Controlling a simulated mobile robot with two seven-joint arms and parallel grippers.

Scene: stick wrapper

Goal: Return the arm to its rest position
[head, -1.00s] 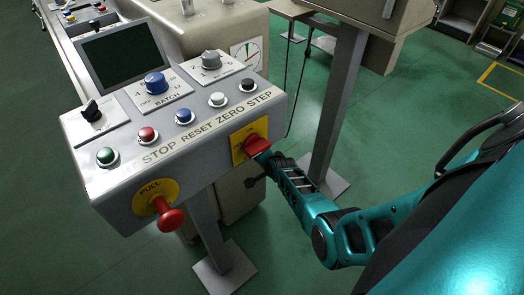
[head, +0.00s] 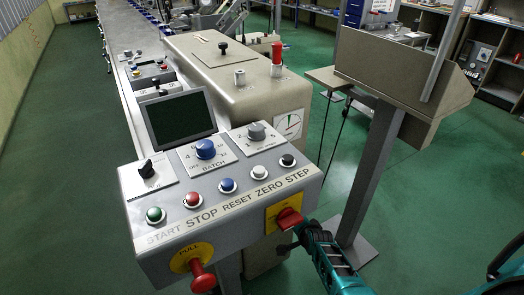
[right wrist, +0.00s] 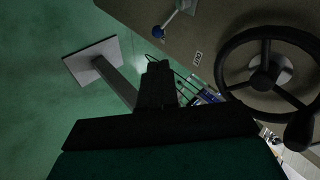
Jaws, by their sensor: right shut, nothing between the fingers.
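My right arm comes in from the lower right in the head view. Its right gripper (head: 290,243) is at the lower right corner of the control panel (head: 147,222), just below and beside the red rotary switch (head: 289,219) on its yellow plate. I cannot tell whether it touches the switch. In the right wrist view the right gripper (right wrist: 157,68) is a dark, shut silhouette with nothing visible in its fingers. My left gripper is in neither view.
A red pull knob (head: 203,278) sticks out from the panel front. A grey post (head: 372,170) stands right of the panel. The right wrist view shows a black handwheel (right wrist: 262,80) and a blue-knobbed lever (right wrist: 160,31).

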